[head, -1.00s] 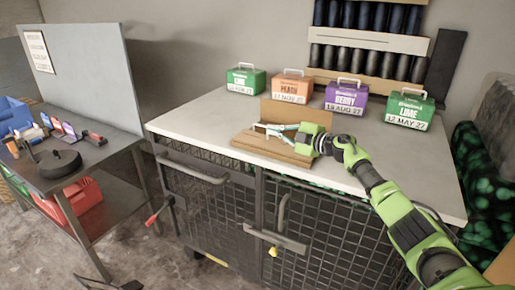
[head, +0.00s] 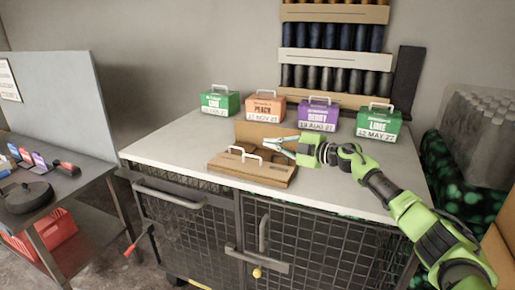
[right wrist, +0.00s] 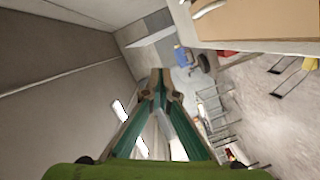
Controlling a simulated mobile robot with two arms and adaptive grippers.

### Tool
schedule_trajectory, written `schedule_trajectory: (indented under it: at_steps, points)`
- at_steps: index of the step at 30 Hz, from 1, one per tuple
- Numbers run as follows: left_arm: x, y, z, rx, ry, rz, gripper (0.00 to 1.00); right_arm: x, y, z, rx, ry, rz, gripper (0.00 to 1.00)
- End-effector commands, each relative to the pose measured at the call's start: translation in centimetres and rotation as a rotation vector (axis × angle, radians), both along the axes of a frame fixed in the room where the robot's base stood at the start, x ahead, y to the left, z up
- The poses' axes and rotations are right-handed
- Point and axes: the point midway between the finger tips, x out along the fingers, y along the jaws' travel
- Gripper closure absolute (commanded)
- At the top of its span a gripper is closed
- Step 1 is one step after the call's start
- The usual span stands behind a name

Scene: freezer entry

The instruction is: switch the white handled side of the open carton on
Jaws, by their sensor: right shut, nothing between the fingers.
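The open carton (head: 248,179) is brown and sits near the front edge of the bench top. Its white handle (head: 245,153) stands up on the near, low part, and a brown panel (head: 255,131) rises behind it. I cannot tell how the handled side is seated. My right gripper (head: 271,144) is shut and empty, just right of the handle and in front of the raised panel, apart from the handle. In the right wrist view its fingertips (right wrist: 159,75) are together; the carton (right wrist: 265,18) and part of the handle (right wrist: 207,9) show at the top. My left gripper is out of view.
Several closed, handled cartons stand along the back: a green one (head: 218,105), a peach one (head: 262,107), a purple one (head: 317,114) and a green lime one (head: 377,124). Bare bench top (head: 180,140) lies left of the carton. A dark side table (head: 50,185) stands at left.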

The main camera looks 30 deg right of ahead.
Motion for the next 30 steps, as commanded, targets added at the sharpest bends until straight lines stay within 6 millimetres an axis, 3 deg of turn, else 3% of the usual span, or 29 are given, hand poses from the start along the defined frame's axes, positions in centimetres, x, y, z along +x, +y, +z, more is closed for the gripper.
schedule_trajectory:
  at_steps: [5, 24, 28, 30]
  points:
    - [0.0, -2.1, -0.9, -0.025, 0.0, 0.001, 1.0, -1.4, -0.9, 0.3, -0.001, -0.001, 0.001, 1.0]
    - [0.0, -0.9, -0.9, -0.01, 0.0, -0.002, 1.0, -1.7, -1.1, 0.6, 0.001, -0.002, 0.001, 1.0]
    - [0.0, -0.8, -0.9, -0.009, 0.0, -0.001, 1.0, -1.3, 0.8, -0.3, 0.027, -0.021, 0.002, 1.0]
    - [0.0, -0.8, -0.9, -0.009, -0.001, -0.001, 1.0, -1.0, 3.2, -1.4, 0.067, -0.049, -0.006, 1.0]
